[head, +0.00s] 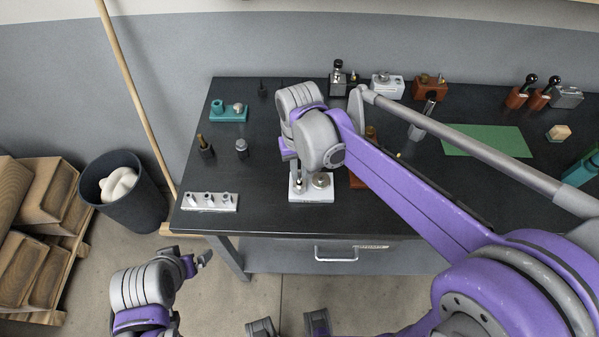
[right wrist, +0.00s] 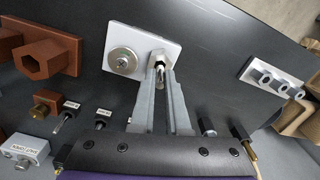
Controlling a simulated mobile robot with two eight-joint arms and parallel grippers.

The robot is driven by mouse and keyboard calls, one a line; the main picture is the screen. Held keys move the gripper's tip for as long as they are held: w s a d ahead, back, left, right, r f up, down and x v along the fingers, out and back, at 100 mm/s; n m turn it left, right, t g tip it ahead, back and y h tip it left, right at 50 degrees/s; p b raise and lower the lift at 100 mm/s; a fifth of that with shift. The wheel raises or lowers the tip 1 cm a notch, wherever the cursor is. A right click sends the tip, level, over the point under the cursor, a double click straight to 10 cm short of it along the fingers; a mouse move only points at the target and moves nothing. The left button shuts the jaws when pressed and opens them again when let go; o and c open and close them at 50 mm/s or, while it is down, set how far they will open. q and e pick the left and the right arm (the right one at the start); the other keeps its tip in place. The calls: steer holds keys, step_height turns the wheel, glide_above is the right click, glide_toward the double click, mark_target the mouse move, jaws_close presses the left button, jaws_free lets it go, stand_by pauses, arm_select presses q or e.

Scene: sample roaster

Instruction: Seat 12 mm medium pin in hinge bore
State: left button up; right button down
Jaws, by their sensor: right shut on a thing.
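The white hinge block (head: 311,193) stands near the front edge of the dark bench, with a round metal disc (head: 321,180) on its right part. It also shows in the right wrist view (right wrist: 150,38). My right gripper (right wrist: 160,78) is shut on a small metal pin (right wrist: 159,74), right at the bore end of the block. The fingers hide part of the pin and the bore, so I cannot tell how deep the pin sits. My left gripper (head: 198,262) hangs in front of the bench, away from the block; its jaw gap is unclear.
A white rack (head: 211,208) with three pins stands at the bench's front left. A teal block (head: 228,115), dark posts (head: 241,148) and a brown hex-socket block (right wrist: 45,58) stand nearby. A green mat (head: 486,141) lies right. My right arm crosses the bench's middle.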

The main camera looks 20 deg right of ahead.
mark_target(299, 171)
steer(key=shift+f, duration=0.5)
steer(key=shift+f, duration=0.1)
steer(key=c, duration=1.3)
jaws_free()
steer(key=shift+f, duration=0.1)
steer(key=o, duration=0.4)
steer(key=shift+r, duration=0.3)
step_height(299, 171, up, 11)
steer(key=s+d+f+t, duration=0.2)
steer(key=s+f, duration=0.2)
steer(key=s+d+f+t, duration=0.1)
steer(key=s+d+f, duration=0.1)
steer(key=s, duration=0.3)
steer(key=s+d+f+t+p, duration=0.1)
steer(key=s+d+f+t, duration=0.1)
steer(key=s+f, duration=0.2)
steer(key=shift+s+d+f+t, duration=0.15)
steer(key=shift+s+d+f, duration=0.05)
steer(key=shift+f, duration=0.25)
steer(key=shift+s+d+f+t, duration=0.15)
steer(key=shift+f, duration=0.25)
